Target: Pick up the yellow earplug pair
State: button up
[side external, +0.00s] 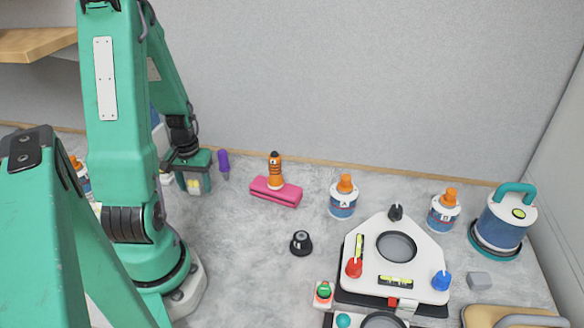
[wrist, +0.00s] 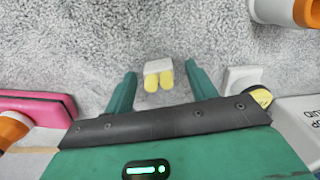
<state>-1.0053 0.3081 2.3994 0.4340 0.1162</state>
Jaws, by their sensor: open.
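The yellow earplug pair (wrist: 158,82) shows in the wrist view as two short yellow plugs side by side against a small pale block. In the side view, a patch of yellow (side external: 194,186) shows at my gripper. My gripper (wrist: 161,70) is open. Its two green fingers stand on either side of the earplugs, with a visible gap on each side. In the side view, my gripper (side external: 193,181) is low near the back wall, partly hiding the earplugs. I cannot tell its exact height over them.
In the wrist view, a pink block (wrist: 35,107) lies left, and a pale block (wrist: 243,77) with a yellow-and-black item (wrist: 261,97) sits close right. In the side view, a purple item (side external: 223,164) stands just right of my gripper.

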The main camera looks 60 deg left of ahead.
jog(key=c, duration=1)
jog(key=shift+c, duration=0.2)
jog(key=shift+r, duration=0.2)
jog(key=shift+r, duration=1.2)
jog(key=shift+w+d+r, duration=0.15)
jog(key=shift+d+r, duration=0.05)
jog(key=shift+r, duration=0.65)
jog(key=w+d+r, duration=0.5)
jog(key=d+r, duration=0.1)
jog(key=d, duration=0.4)
jog(key=shift+r, duration=0.25)
